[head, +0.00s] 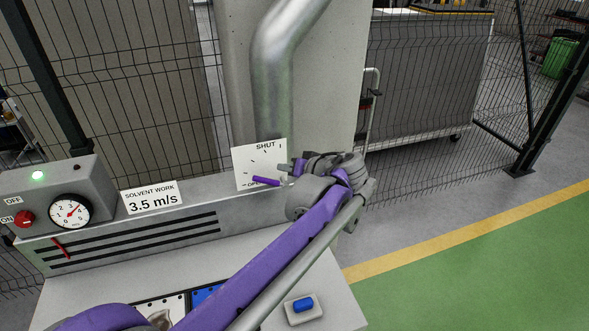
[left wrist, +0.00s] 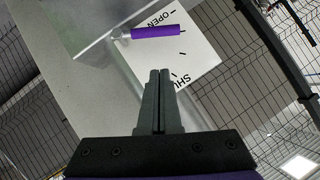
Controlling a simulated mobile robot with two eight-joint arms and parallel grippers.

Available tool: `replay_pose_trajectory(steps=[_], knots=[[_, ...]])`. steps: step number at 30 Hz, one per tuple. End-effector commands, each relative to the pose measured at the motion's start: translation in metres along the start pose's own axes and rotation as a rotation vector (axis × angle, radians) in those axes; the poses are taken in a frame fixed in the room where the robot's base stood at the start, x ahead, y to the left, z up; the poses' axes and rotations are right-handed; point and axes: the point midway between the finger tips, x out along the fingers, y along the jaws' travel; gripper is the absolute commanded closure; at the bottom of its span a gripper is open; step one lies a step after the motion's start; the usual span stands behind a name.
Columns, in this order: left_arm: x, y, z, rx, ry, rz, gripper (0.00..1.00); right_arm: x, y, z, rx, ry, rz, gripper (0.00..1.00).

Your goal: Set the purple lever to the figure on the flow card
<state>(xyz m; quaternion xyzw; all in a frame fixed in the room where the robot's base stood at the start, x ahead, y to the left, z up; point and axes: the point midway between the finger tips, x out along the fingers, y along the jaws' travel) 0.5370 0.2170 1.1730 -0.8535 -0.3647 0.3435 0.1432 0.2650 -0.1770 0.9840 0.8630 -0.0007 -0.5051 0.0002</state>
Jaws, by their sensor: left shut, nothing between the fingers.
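The purple lever (head: 266,181) sits on a white scale plate (head: 243,157) marked SHUT at the top and OPEN at the bottom. The lever lies near the OPEN end; it also shows in the left wrist view (left wrist: 155,32). The flow card (head: 151,197) reads SOLVENT WORK 3.5 m/s. A round gauge (head: 70,211) has a red needle pointing up and right, around 3 to 4. My left gripper (head: 285,168) is shut and empty in front of the plate, close to the lever. In the left wrist view its fingertips (left wrist: 160,73) appear apart from the lever.
The gauge box has a lit green lamp (head: 38,176) and a red OFF/ON knob (head: 25,218). A slotted duct (head: 140,243) runs along the bench back. A blue block (head: 303,304) lies on a small pale pad at the bench's right. A metal pipe (head: 270,80) and mesh fence stand behind.

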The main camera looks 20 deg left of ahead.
Motion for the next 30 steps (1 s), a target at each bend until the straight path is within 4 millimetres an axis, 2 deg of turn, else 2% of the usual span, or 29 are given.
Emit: replay_pose_trajectory(steps=[1,4,9,15,26,30], knots=[[0.012,-0.001,0.0,-0.003,-0.001,-0.003,1.0,-0.001,0.0,-0.001,0.0,0.001,0.0,1.0],[0.032,-0.001,0.0,-0.002,-0.002,-0.003,1.0,-0.001,0.0,-0.002,0.0,0.002,-0.001,1.0],[0.049,-0.001,0.019,-0.001,-0.001,0.0,1.0,0.0,0.0,0.0,0.0,0.001,-0.001,1.0],[0.057,0.0,0.028,0.0,0.0,0.001,1.0,0.0,0.0,0.0,0.0,0.0,-0.001,1.0],[0.059,0.0,0.029,0.0,0.0,0.001,1.0,0.0,0.0,0.0,0.0,0.0,-0.001,1.0],[0.067,-0.002,0.04,0.0,-0.002,0.0,1.0,0.003,-0.001,0.003,0.0,-0.003,-0.001,1.0]])
